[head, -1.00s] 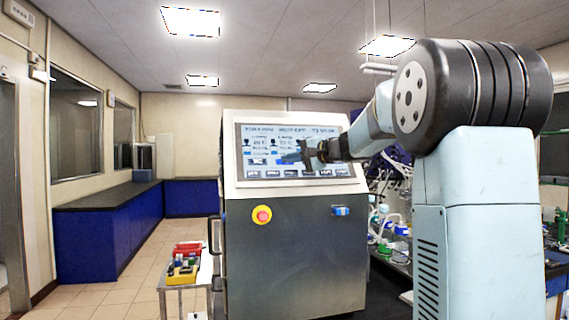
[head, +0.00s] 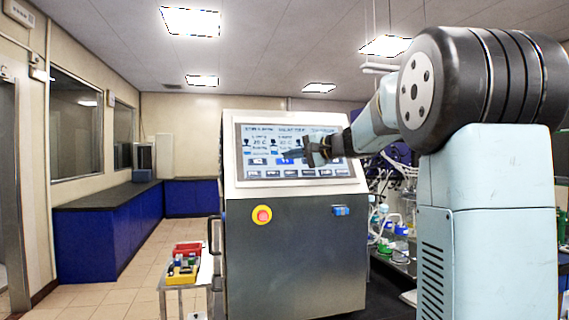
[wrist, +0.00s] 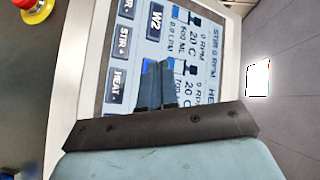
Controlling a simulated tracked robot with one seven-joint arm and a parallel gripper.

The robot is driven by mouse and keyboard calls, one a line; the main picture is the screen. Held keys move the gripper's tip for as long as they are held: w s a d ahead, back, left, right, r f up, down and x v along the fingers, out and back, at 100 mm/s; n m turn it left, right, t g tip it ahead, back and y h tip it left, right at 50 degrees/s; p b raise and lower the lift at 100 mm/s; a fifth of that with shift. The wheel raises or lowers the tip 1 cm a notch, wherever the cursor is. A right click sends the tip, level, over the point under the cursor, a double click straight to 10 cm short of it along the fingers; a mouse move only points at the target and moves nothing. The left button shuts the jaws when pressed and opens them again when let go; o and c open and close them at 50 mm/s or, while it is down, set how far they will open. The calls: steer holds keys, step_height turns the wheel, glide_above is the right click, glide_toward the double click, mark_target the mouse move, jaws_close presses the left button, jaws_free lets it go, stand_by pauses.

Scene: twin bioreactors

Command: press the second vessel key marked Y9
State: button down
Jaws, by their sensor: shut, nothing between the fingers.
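The touch screen (head: 300,173) on the slanted top of the steel cabinet shows two vessel columns with readings and rows of keys. The first vessel's key (wrist: 156,20) reads W2 in the wrist view. Beside it, under the second vessel's column, is a bright blue key (head: 285,161); part of it shows in the wrist view (wrist: 147,64), where my fingers cover its marking. I cannot read Y9 anywhere. My gripper (head: 286,153) is shut and empty, its tips over the screen close to the blue key. Whether they touch it I cannot tell.
Below the W2 key are dark keys such as STIR + (wrist: 122,42) and HEAT (wrist: 117,78). A red emergency button (head: 262,215) sits on the cabinet front. A small cart with a red bin (head: 187,248) stands left. Bottles and tubing crowd the right bench.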

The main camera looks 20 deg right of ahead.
steer(key=s+r, duration=0.1)
steer(key=s, duration=0.1)
steer(key=s+r, duration=0.1)
steer(key=shift+s, duration=0.35)
steer(key=shift+r, duration=0.1)
stand_by(0.4)
steer(key=s+a+f+n+g+h, duration=0.1)
steer(key=s+a+f+g+h, duration=0.15)
steer(key=s+f, duration=0.45)
steer(key=s+a+f+n+g+h, duration=0.2)
steer(key=s+a+f, duration=0.25)
steer(key=s, duration=0.35)
steer(key=s+d+f+n+h, duration=0.2)
steer(key=s+d+f+h, duration=0.1)
steer(key=s+f, duration=0.5)
steer(key=s+d+f+n+g+h, duration=0.1)
steer(key=s+d+f+n+h, duration=0.1)
steer(key=s+f, duration=0.6)
steer(key=s+d+h, duration=0.1)
steer(key=s, duration=0.3)
steer(key=shift+f+h, duration=0.25)
steer(key=shift+h, duration=0.1)
